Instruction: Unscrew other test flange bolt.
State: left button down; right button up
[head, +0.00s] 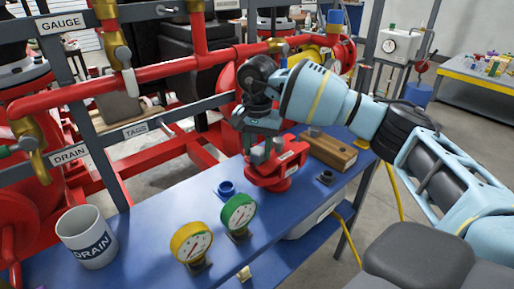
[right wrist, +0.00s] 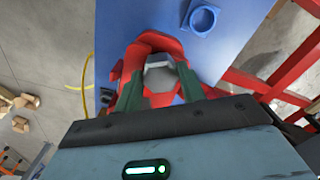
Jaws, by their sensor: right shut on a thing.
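The red test flange (head: 283,172) stands on the blue bench top (head: 145,225). My right gripper (head: 258,157) is over the flange from above, its dark green fingers pointing down. In the right wrist view, the fingers of my right gripper (right wrist: 160,88) sit on either side of a grey hex-headed bolt (right wrist: 159,74) on the red flange (right wrist: 150,43), shut on it. In the head view the gripper hides the bolt. How far the bolt is threaded in cannot be told. My left gripper is not in view.
A blue ring (head: 226,189), a green gauge (head: 238,213) and a yellow gauge (head: 190,242) stand left of the flange. A DRAIN mug (head: 85,238) is at the bench's left. A wooden block (head: 333,151) and a dark fitting (head: 326,177) are to the right. Red pipes (head: 150,75) run behind.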

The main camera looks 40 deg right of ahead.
jog(key=n, duration=0.6)
jog(key=shift+n+b, duration=0.4)
jog(key=n, duration=0.5)
jog(key=shift+n+b, duration=0.3)
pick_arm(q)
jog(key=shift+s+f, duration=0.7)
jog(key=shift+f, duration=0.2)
pick_arm(e)
jog(key=o, duration=1.1)
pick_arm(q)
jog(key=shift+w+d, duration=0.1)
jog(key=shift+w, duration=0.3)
pick_arm(e)
jog(key=shift+r, duration=3.95)
